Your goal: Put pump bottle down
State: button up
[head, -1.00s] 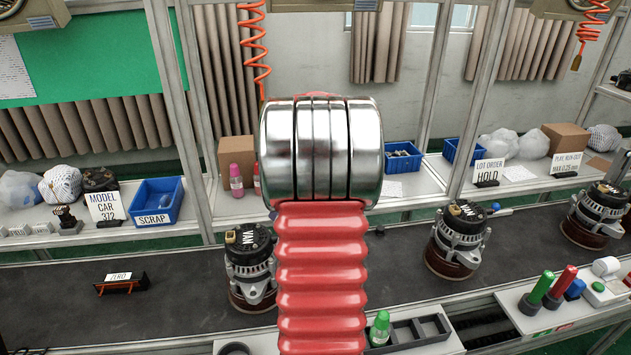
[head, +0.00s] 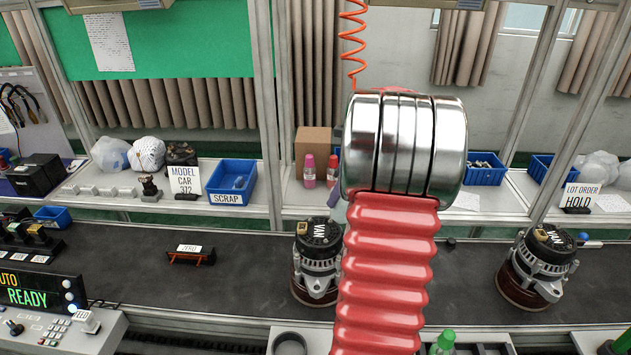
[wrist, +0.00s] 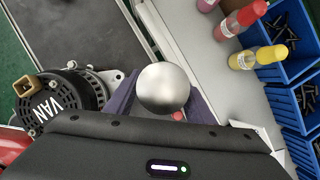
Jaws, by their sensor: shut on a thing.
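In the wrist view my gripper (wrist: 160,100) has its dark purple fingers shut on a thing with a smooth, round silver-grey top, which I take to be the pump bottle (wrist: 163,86). A small red part shows beside that top. The rest of it is hidden below the top and the gripper body. It is over the strip between the dark conveyor and the pale shelf, right of an alternator. In the head view my arm hides the held thing; only a purple bit of my gripper (head: 338,211) shows beside the arm.
An alternator (head: 318,262) marked VAN stands on the conveyor (head: 130,258), close to my gripper. Pink (head: 309,172) and red (head: 333,171) bottles stand on the back shelf; the wrist view adds a yellow bottle (wrist: 257,57) and blue bins (wrist: 281,78). The blue SCRAP bin (head: 232,183) is left.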

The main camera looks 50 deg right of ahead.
jog(key=w, duration=1.6)
jog(key=shift+f, duration=1.7)
jog(key=o, duration=1.4)
jog(key=shift+f, duration=0.15)
jog(key=shift+c, duration=0.2)
